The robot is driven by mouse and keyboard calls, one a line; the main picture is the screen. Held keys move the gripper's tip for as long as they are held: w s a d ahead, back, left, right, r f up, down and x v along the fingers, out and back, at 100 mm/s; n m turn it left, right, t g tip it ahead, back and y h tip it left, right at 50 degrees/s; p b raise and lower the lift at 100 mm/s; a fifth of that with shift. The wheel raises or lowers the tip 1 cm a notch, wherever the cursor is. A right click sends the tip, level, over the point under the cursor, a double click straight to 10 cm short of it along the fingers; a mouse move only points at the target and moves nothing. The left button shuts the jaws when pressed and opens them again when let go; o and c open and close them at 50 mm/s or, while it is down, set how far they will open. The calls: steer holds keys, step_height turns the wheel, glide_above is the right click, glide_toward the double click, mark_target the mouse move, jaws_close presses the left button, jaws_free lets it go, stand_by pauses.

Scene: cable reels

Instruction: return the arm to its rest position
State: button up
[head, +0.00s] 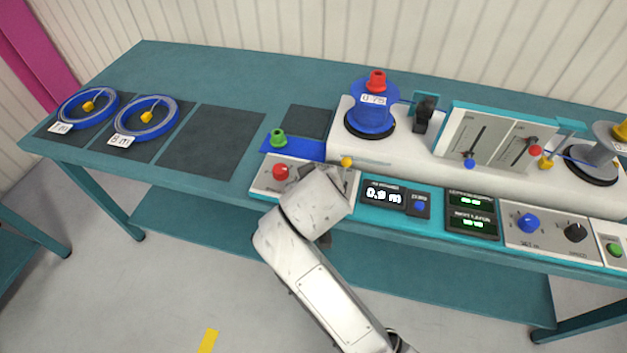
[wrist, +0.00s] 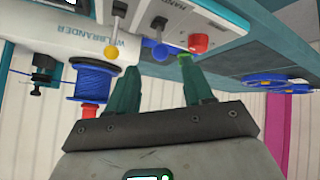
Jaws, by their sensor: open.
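My gripper (wrist: 160,80) shows its two green fingers spread apart in the wrist view, with nothing between them. In the head view my white arm reaches up from the bottom over the front edge of the bench (head: 390,245), and its bulky end covers part of the front control panel. The fingers are hidden there. The red button (head: 281,172) and a yellow-tipped lever (head: 347,162) show just beyond my arm. The wrist view looks at the machine upside down, with the red button (wrist: 198,42) and a yellow knob (wrist: 160,50) beyond the fingers.
A blue spool (head: 372,112) with a red knob stands on the white machine. Two blue cable rings (head: 143,120) lie on dark mats at left; one mat (head: 210,142) is empty. Open floor (head: 150,290) lies before the bench.

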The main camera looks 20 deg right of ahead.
stand_by(0.3)
steer(key=s+d+f+g+y, duration=0.1)
steer(key=s+d+f+g, duration=0.1)
steer(key=s, duration=0.8)
steer(key=s+d+f+g+y, duration=0.1)
steer(key=s+d+f+g, duration=0.2)
steer(key=s, duration=0.8)
steer(key=s+d+f+g, duration=0.2)
steer(key=s+d+f, duration=0.4)
steer(key=s+f, duration=0.2)
steer(key=s, duration=0.2)
steer(key=shift+s+d+m+y, duration=0.25)
steer(key=shift+s+m+y, duration=0.05)
steer(key=shift+s+y, duration=0.1)
